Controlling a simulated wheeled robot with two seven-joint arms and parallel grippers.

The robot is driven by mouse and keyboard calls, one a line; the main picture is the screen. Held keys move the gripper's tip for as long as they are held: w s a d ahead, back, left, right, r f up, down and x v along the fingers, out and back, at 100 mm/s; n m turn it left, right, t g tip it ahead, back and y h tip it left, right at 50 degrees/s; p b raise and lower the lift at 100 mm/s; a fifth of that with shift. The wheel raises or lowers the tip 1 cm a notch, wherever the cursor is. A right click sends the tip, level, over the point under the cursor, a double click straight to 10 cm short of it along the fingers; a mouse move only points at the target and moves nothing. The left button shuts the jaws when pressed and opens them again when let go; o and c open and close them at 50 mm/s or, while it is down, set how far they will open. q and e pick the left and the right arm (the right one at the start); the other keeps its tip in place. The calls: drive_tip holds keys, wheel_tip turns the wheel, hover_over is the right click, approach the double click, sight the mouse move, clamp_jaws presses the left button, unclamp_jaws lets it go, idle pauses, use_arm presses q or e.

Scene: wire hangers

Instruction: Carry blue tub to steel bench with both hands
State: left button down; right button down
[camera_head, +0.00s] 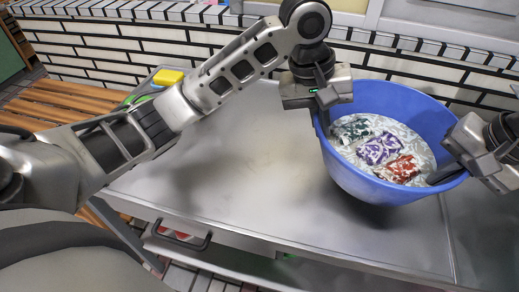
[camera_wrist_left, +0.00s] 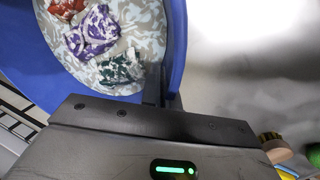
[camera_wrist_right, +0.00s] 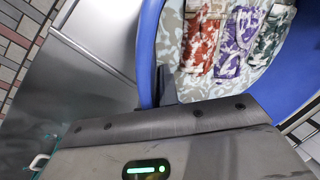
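The blue tub (camera_head: 342,165) is at the right of the head view, over the steel bench (camera_head: 235,170), with a dark shadow below it. I cannot tell whether its base touches the bench. Inside lie patterned bundles: green (camera_head: 352,130), purple (camera_head: 378,149) and red (camera_head: 398,169), on a pale camouflage-like cloth. My left gripper (camera_head: 322,108) is shut on the tub's left rim; one finger shows against the wall in the left wrist view (camera_wrist_left: 165,88). My right gripper (camera_head: 445,178) is shut on the right rim, also seen in the right wrist view (camera_wrist_right: 165,88).
A yellow item (camera_head: 168,77) and a green item (camera_head: 137,98) lie at the bench's far left corner. A slatted wooden bench (camera_head: 60,105) stands at the left. A white brick wall (camera_head: 110,50) runs behind. The bench's middle is clear.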

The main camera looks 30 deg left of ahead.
use_arm(q)
drive_tip(key=shift+w+a+f+b, duration=0.1)
drive_tip(key=shift+a+f+b, duration=0.2)
drive_tip(key=shift+f, duration=0.35)
use_arm(e)
drive_tip(key=shift+w+d+f, duration=0.1)
drive_tip(key=shift+d+f, duration=0.1)
drive_tip(key=shift+f, duration=0.4)
use_arm(q)
drive_tip(key=shift+f, duration=0.1)
